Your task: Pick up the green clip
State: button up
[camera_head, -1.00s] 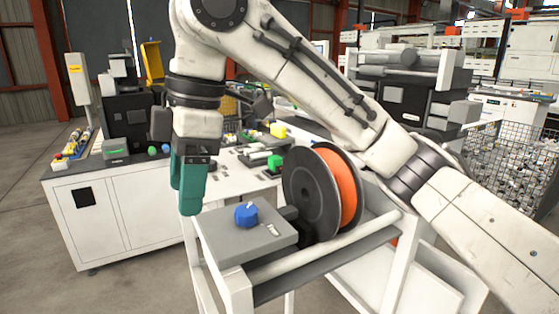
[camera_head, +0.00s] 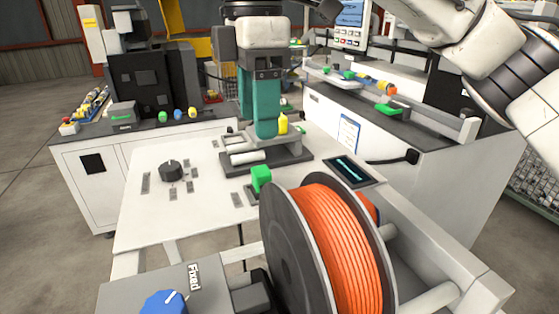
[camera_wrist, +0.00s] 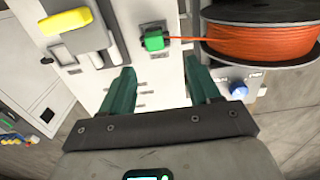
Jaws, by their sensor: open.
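A small green block, which looks like the green clip (camera_head: 261,178), stands on the white panel just left of the orange spool. In the wrist view the green clip (camera_wrist: 154,41) sits ahead of the gap between my fingers, with an orange strand running from it to the spool. My gripper (camera_head: 258,132), with teal fingers, is above the panel beyond the clip. In the wrist view my gripper (camera_wrist: 161,78) is open and empty, apart from the clip. Other green pieces (camera_head: 388,110) lie on the rail at the right.
The orange spool (camera_head: 340,245) stands close right of the clip. A yellow piece (camera_head: 283,124) is beside a grey fixture (camera_head: 262,160) below my fingers. A black knob (camera_head: 171,170) and a blue knob (camera_head: 164,303) stick up. The panel's left part is mostly flat.

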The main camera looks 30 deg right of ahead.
send_over(261, 170)
notch_tip(261, 170, down, 5)
jog(key=shift+s+d+f, duration=0.1)
jog(key=shift+f+p, duration=0.65)
jog(key=shift+f, duration=2.15)
jog(key=shift+c, duration=0.3)
jog(key=c, duration=1)
notch_tip(261, 170, up, 10)
jog(key=shift+r+b, duration=0.1)
jog(key=shift+b, duration=0.35)
